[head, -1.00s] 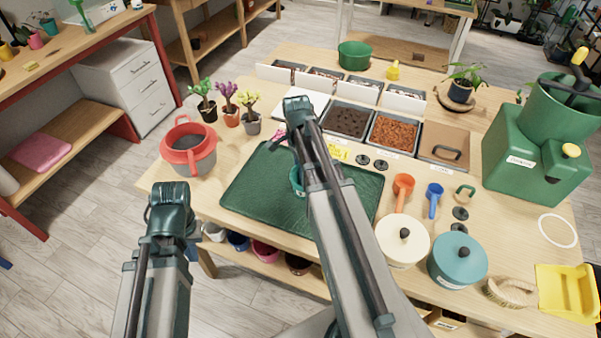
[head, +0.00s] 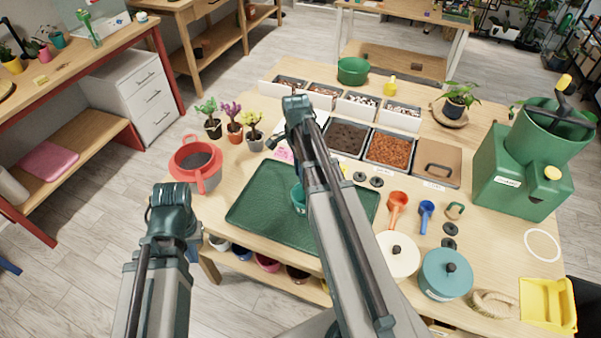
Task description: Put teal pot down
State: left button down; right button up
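The teal pot (head: 298,198) is over the dark green tray (head: 256,205) on the wooden table. Only its left part shows; my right arm covers the rest. I cannot tell whether the pot rests on the tray or is held just above it. My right arm runs up the middle of the view and hides its own gripper fingers. My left arm stands at the lower left, in front of the table's left edge, and its fingers are also hidden. Nothing held shows at the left arm.
A red-rimmed grey pot (head: 190,165) stands left of the tray, with small potted plants (head: 232,121) behind it. Soil bins (head: 346,138) are behind the tray. An orange scoop (head: 397,205), a cream lidded jar (head: 397,258) and a teal lidded jar (head: 446,276) are right.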

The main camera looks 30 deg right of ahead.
jog(key=r+p, duration=0.3)
jog(key=r, duration=0.1)
jog(key=shift+w+r, duration=0.1)
jog(key=shift+w, duration=0.2)
jog(key=s+a+n, duration=0.6)
jog(key=a+n, duration=0.5)
jog(key=a, duration=0.1)
jog(key=s+a+n+t+h, duration=0.1)
jog(key=s+a+n, duration=0.5)
jog(key=a+n, duration=0.5)
jog(key=shift+s+a+n, duration=0.4)
jog(key=shift+a, duration=0.15)
jog(key=shift+d, duration=0.1)
